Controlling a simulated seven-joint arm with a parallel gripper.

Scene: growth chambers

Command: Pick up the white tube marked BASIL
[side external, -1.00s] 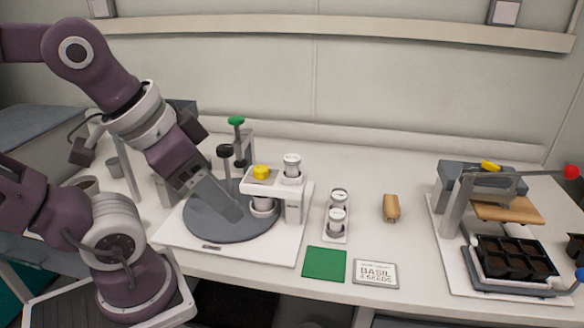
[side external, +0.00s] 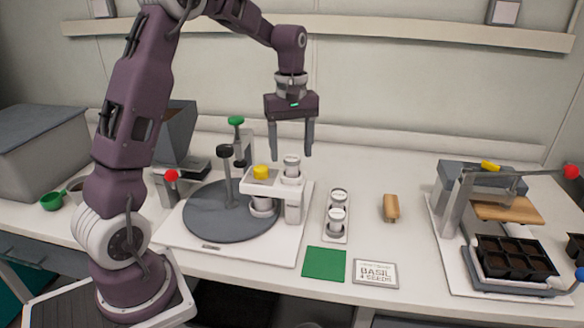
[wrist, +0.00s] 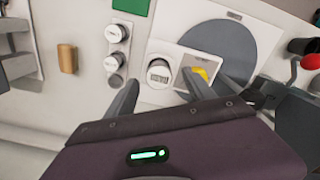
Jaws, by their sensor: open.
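A white tube (side external: 292,167) with a grey-banded top stands upright in the white stand at the right of the turntable. In the wrist view a white tube (wrist: 159,74) with a dark-marked top lies between my fingertips in the picture; I cannot read its mark. Two more white tubes, one behind (side external: 338,198) and one in front (side external: 336,219), stand in a small rack, their marks unreadable too. My gripper (side external: 291,151) is open, pointing down above the stand's tube, with a finger on either side in view. It also shows in the wrist view (wrist: 161,80).
The grey turntable (side external: 215,222) and black-knobbed post (side external: 225,152) are left. A green square (side external: 324,263), a BASIL card (side external: 375,273) and a wooden block (side external: 391,207) lie right of it. A black seed tray (side external: 512,262) is far right.

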